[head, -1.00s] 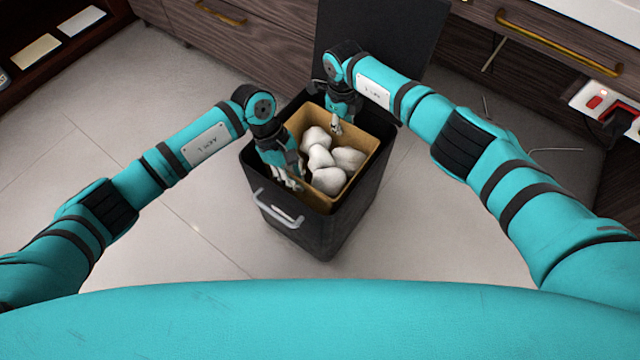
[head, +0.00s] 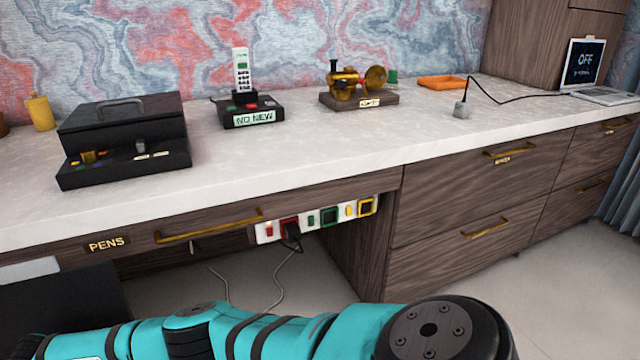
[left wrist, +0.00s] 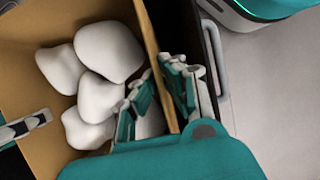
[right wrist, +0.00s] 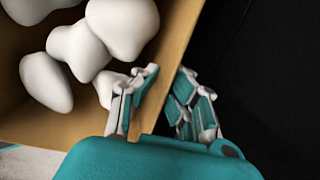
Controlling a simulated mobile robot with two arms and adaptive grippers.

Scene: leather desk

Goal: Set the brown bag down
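The brown bag (left wrist: 28,98) is an open, box-shaped container holding several rounded white lumps (left wrist: 107,52). In the left wrist view my left gripper (left wrist: 160,75) has one finger inside and one outside the bag's wall, closed on it. In the right wrist view the bag (right wrist: 180,25) shows again with its white lumps (right wrist: 122,25). My right gripper (right wrist: 167,72) pinches another wall of it in the same way. The head view shows neither the bag nor the grippers. The bag's underside is hidden.
A black bin's grey handle (left wrist: 212,58) is beside the bag. The head view shows a white-topped desk (head: 300,160) with a black box (head: 125,135), phone base (head: 250,113), brass device (head: 355,85), orange tray (head: 443,82) and laptop (head: 605,95). A socket strip (head: 315,218) hangs below.

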